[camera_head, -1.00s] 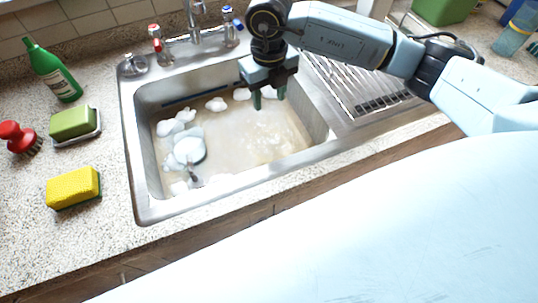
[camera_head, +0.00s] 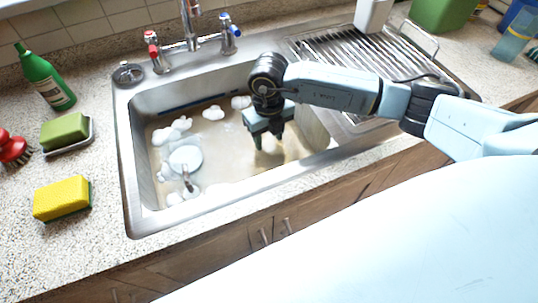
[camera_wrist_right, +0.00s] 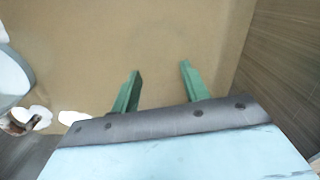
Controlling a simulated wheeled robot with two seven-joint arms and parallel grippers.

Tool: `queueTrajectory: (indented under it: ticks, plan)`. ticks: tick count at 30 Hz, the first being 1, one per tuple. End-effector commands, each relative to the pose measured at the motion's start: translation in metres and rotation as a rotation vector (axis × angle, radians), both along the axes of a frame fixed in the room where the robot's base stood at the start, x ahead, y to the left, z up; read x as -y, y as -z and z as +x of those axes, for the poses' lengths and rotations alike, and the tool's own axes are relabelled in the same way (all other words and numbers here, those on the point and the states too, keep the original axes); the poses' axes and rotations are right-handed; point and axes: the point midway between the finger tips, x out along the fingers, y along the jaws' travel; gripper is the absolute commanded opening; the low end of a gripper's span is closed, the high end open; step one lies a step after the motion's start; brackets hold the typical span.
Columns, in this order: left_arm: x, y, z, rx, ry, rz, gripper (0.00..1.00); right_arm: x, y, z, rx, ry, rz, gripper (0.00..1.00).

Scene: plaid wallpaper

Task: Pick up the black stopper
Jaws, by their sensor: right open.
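I cannot make out a black stopper in either view; the cloudy brown water (camera_head: 225,165) hides the floor of the steel sink (camera_head: 135,215). A round metal piece with a dark centre (camera_head: 128,73) sits on the sink's back left corner; I cannot tell whether it is a stopper. My right gripper (camera_head: 267,143) is inside the basin on its right side, pointing down, with its fingers at or in the water. In the right wrist view its two green fingers (camera_wrist_right: 160,70) are apart with nothing between them. My left gripper is not in view.
A white round dish (camera_head: 186,157) and foam (camera_head: 172,130) float in the basin's left part. The tap (camera_head: 190,25) stands at the back. A yellow sponge (camera_head: 62,198), green soap (camera_head: 64,130) and green bottle (camera_head: 45,78) are left. A ribbed drainboard (camera_head: 365,55) lies right.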

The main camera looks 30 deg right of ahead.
Motion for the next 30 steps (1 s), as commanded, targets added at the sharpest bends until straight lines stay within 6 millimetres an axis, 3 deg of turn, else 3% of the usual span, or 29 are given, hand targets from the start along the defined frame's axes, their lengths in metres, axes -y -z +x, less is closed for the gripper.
queueTrajectory:
  ticks: [6,13,23,30]
  plan:
    - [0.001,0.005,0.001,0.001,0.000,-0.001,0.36,-0.001,0.031,-0.004,-0.002,0.000,0.001,0.45]
    - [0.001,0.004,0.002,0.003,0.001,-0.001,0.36,0.000,0.032,-0.004,-0.001,-0.001,0.001,0.44]
    - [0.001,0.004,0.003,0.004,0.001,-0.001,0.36,0.000,0.032,-0.004,-0.001,0.000,0.000,0.01]
    - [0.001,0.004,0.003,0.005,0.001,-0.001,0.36,0.000,0.032,-0.004,0.000,0.000,0.000,0.00]
